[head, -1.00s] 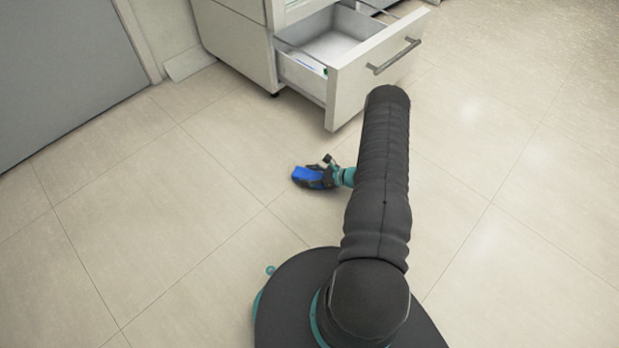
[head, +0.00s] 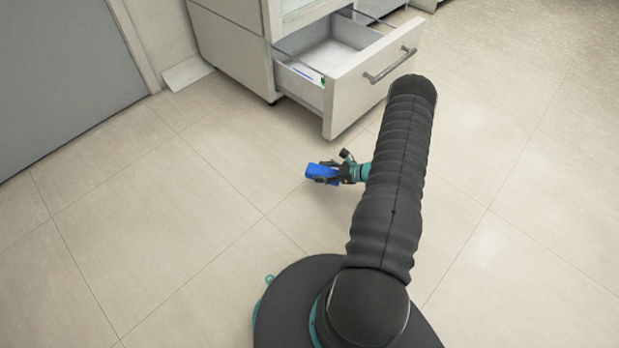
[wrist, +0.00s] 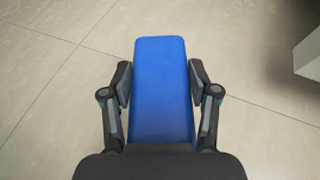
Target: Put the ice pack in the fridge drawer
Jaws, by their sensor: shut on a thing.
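The ice pack is a blue block (head: 320,172), and it also fills the middle of the wrist view (wrist: 162,85). My gripper (head: 328,173) is shut on it, with one finger on each side of the block in the wrist view (wrist: 160,85). The pack is held in front of the drawer, to the lower left of its front panel in the head view. The fridge drawer (head: 365,85) is pulled open and has a grey bar handle. A small white and blue item with a green spot (head: 306,75) shows inside it, too small to identify.
The white cabinet (head: 232,50) holding the drawer stands at the top. A grey door (head: 60,80) is at the left. The tiled floor (head: 150,230) is clear around my arm. A pale corner (wrist: 308,55) shows at the right edge of the wrist view.

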